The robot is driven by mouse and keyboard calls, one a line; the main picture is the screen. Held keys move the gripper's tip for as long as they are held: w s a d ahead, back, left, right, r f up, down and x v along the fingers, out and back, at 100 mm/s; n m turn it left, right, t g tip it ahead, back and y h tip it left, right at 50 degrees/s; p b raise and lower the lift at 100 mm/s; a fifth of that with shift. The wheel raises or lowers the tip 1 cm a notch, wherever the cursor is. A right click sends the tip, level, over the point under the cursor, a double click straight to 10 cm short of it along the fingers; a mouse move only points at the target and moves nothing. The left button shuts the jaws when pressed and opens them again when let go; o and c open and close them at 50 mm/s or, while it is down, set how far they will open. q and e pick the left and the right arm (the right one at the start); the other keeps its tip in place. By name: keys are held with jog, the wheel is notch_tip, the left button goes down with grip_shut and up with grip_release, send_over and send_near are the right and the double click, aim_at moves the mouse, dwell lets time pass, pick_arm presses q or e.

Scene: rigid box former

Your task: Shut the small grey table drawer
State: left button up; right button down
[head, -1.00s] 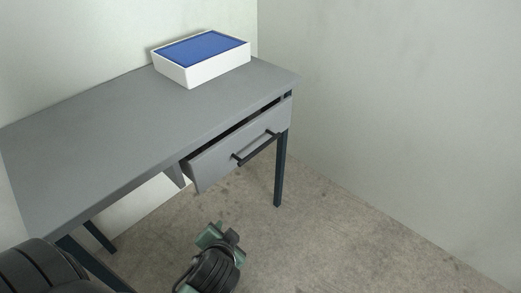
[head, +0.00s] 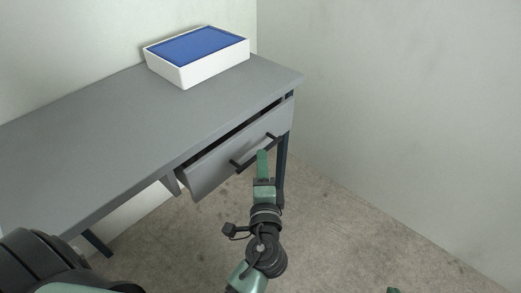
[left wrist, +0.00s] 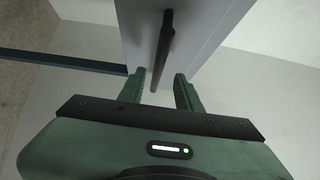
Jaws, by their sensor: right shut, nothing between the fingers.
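The small grey drawer (head: 212,171) sits under the right end of the grey table and is partly pulled out, with a dark gap along its top. Its dark bar handle (head: 243,163) is on the front. My left gripper (head: 262,154) is at the drawer front, by the right part of the handle. In the left wrist view its two fingers (left wrist: 159,76) are apart, with the handle (left wrist: 165,45) in line with the space between them; I cannot tell whether they touch it. Only a green tip of my right gripper (head: 393,290) shows at the bottom edge.
The grey table (head: 110,135) stands against the left wall. A white box with a blue top (head: 205,68) stands on its far end. A dark table leg (head: 284,165) is just right of the drawer. The floor (head: 340,230) to the right is clear.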

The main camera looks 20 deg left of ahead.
aim_at(259, 139)
pick_arm(q)
jog(key=shift+x, duration=2.3)
jog(key=shift+f, duration=0.15)
jog(key=shift+s, duration=0.1)
grip_shut()
